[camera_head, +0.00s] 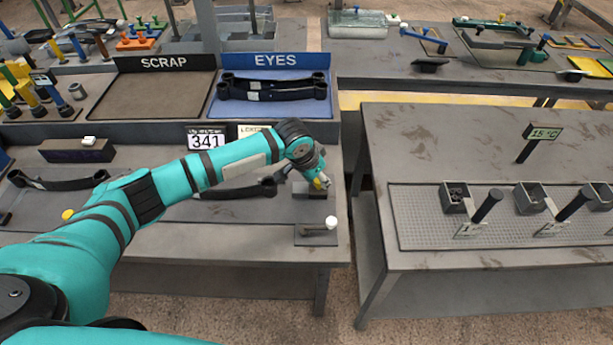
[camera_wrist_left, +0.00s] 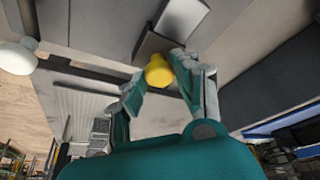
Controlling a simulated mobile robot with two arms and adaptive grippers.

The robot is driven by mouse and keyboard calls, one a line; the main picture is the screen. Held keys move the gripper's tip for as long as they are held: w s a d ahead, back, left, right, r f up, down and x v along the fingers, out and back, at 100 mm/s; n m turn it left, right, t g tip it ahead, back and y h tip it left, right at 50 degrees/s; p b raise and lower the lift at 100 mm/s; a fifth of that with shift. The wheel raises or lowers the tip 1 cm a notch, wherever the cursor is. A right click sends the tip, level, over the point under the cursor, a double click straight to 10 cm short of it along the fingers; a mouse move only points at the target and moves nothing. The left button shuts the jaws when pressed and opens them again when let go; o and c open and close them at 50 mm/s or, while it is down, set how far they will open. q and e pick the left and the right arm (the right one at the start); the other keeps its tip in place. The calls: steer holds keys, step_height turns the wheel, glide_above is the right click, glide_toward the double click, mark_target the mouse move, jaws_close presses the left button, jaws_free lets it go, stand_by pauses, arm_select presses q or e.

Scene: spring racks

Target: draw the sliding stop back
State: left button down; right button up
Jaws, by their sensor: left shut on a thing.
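The sliding stop has a yellow knob, which shows in the left wrist view (camera_wrist_left: 158,70) beside a grey block (camera_wrist_left: 158,43). My left gripper (camera_wrist_left: 155,78) has its two fingers on either side of the knob, shut on it. In the head view, the left gripper (camera_head: 322,184) is at the right end of the near bench, beside a dark leaf spring (camera_head: 238,192). The arm and gripper hide most of the stop there. My right gripper is not in view.
A white knob (camera_head: 331,222) stands on a small plate (camera_head: 315,238) just in front of the gripper. SCRAP (camera_head: 160,95) and EYES (camera_head: 225,108) trays lie behind. A sign reads 341 (camera_head: 206,141). Across a gap to the right stands another bench (camera_head: 450,150) with several small bins.

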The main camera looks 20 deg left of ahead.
arm_select(q)
steer(key=shift+d, duration=0.25)
steer(key=c, duration=1.3)
jaws_free()
steer(key=o, duration=0.3)
steer(key=shift+w+d, duration=0.1)
steer(key=shift+s+a+r, duration=0.2)
steer(key=shift+a+r, duration=0.05)
steer(key=shift+r, duration=0.25)
steer(key=v, duration=1.1)
steer(key=shift+d, duration=0.2)
